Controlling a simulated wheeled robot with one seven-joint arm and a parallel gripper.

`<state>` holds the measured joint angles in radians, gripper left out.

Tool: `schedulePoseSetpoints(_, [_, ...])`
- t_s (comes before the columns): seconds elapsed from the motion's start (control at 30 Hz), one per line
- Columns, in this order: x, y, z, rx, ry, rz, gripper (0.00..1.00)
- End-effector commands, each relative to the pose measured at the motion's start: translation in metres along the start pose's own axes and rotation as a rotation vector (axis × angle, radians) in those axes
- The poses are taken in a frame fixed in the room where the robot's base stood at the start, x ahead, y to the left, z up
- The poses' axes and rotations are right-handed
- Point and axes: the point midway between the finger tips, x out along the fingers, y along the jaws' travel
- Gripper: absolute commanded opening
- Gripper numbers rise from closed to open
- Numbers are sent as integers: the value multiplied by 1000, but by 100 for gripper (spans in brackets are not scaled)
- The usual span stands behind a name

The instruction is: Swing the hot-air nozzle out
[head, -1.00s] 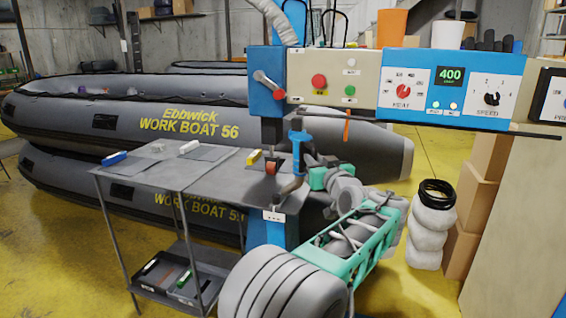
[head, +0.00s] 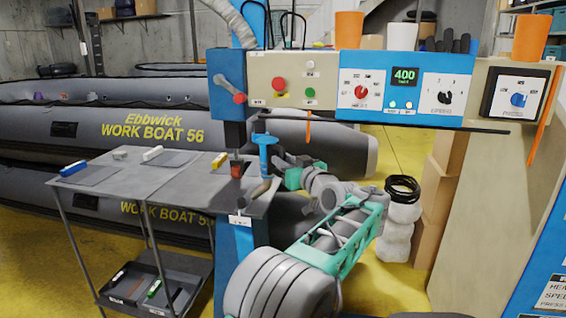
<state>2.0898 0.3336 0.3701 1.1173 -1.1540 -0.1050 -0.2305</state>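The hot-air machine has a long control panel (head: 312,88) with a blue head (head: 228,85) at its left end and a red-knobbed lever on it. Below the head, a small dark roller with a reddish part (head: 237,169) sits at the table's edge. A blue upright handle (head: 265,146) stands just right of it, with a dark curved piece (head: 261,188) below. I cannot tell for sure which part is the nozzle. My gripper (head: 280,170) is at the end of my grey and teal arm, close to the blue handle. Its fingers are too small and partly hidden, so contact is unclear.
A grey worktable (head: 130,192) holds small blocks and dark sheets, with trays on its lower shelf. Grey inflatable boats (head: 40,120) lie behind. Cardboard boxes (head: 436,200) and white rolls (head: 400,235) stand right of my arm. Orange cups sit on the machine.

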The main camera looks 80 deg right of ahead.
Motion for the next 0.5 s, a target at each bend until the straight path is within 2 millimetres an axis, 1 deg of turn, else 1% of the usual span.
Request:
schedulePoseSetpoints(0.17, [-1,0,0,1,-1,-2,25])
schedulePoseSetpoints(0.27, [-9,0,1,1,-1,0,25])
schedulePoseSetpoints(0.37, [-28,1,0,1,0,2,25])
schedulePoseSetpoints(0.5, [-57,0,1,1,-1,2,25])
